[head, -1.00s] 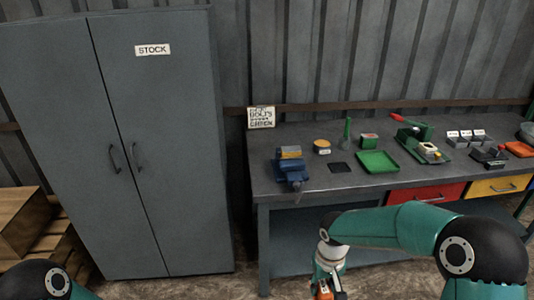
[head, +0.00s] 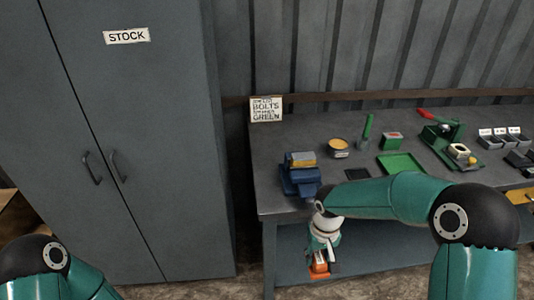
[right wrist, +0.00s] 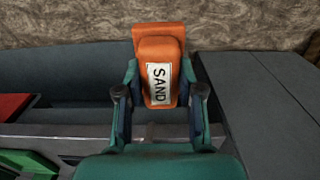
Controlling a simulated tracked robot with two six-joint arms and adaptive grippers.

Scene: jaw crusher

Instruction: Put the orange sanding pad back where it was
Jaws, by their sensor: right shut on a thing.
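The orange sanding pad (right wrist: 160,60), with a white SAND label, is held between the two fingers of my right gripper (right wrist: 160,98) in the right wrist view. In the head view, the pad (head: 319,268) shows small below my right gripper (head: 321,258), in front of the bench and lower than its top. A flat dark square (head: 357,174) lies bare on the bench top, between a blue vise (head: 299,180) and a green tray (head: 412,168). My left gripper is out of view; only part of its arm shows.
The grey bench (head: 278,200) carries a yellow-topped tin (head: 339,146), a green upright tool (head: 367,131), a small red-green box (head: 391,141) and a green press (head: 437,135). A sign (head: 266,109) stands at the back. A grey STOCK cabinet (head: 150,180) stands left of the bench.

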